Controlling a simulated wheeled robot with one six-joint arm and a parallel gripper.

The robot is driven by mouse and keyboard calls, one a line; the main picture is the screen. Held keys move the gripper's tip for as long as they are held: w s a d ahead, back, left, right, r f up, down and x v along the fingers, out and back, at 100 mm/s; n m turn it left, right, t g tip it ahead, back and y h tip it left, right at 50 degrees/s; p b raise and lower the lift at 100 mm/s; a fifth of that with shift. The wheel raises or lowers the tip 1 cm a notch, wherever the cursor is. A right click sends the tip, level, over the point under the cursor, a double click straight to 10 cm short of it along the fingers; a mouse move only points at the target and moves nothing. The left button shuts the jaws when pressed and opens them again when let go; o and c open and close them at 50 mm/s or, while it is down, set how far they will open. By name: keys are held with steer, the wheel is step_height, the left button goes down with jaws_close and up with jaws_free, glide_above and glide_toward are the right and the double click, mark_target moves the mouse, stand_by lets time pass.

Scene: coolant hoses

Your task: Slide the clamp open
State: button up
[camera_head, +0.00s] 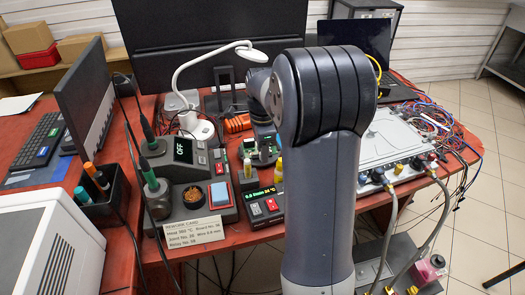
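Two grey coolant hoses, a left one (389,232) and a right one (436,222), run from the front of a silver flat box (385,140) down to a grey unit (372,272) at the lower right. Dark fittings with small yellow parts sit at the hoses' upper ends. I cannot tell which small part is the clamp, or whether it is open. My gripper does not show; my large grey arm link stands in the middle of the view and hides what is behind it, just left of the hoses.
A red bench carries a soldering station (186,150), a power supply (264,204), a lamp (197,128) and a paper card (193,232). Loose coloured wires (432,118) hang at the bench's right edge. A pink-red bottle (430,268) sits on the lower unit.

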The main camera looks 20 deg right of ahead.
steer(key=shift+f, duration=0.2)
jaws_close()
stand_by(0.3)
